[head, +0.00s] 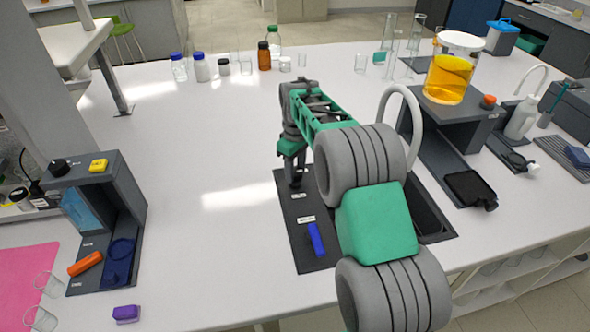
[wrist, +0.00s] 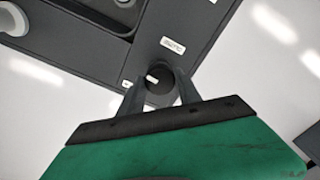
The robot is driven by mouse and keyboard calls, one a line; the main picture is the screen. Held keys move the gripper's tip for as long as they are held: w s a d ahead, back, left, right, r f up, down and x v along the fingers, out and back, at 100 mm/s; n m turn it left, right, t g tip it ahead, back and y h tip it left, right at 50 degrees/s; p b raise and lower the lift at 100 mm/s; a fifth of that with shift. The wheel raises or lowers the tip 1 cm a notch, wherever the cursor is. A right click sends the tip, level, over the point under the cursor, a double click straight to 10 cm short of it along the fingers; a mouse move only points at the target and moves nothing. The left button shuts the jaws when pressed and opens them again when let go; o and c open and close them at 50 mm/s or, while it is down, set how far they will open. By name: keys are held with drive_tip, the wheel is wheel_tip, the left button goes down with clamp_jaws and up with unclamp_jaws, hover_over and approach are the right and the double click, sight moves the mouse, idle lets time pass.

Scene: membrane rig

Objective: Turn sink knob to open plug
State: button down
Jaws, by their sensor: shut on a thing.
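The sink knob (wrist: 158,84) is a dark round knob with a pale mark, on the dark sink panel (wrist: 185,30) in the wrist view. My gripper (wrist: 160,92) is shut on the knob, one finger on each side of it. In the head view my gripper (head: 296,180) reaches down to the far left part of the panel (head: 292,207), and hides the knob there. The sink basin (head: 428,212) is mostly hidden behind my arm. I cannot see the plug.
A blue lever (head: 316,239) lies on the panel nearer the front. A white curved faucet (head: 402,100) rises behind my arm. A beaker of orange liquid (head: 450,75) stands on a raised stand at right.

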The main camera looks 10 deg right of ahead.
sight(296, 171)
drive_tip(key=n, duration=0.5)
drive_tip(key=shift+n, duration=2.5)
drive_tip(key=shift+r, duration=0.1)
drive_tip(key=c, duration=0.8)
unclamp_jaws()
drive_tip(key=shift+c, duration=0.2)
wheel_tip(296, 171, up, 8)
drive_tip(key=shift+f+b, duration=0.15)
drive_tip(key=shift+b, duration=0.5)
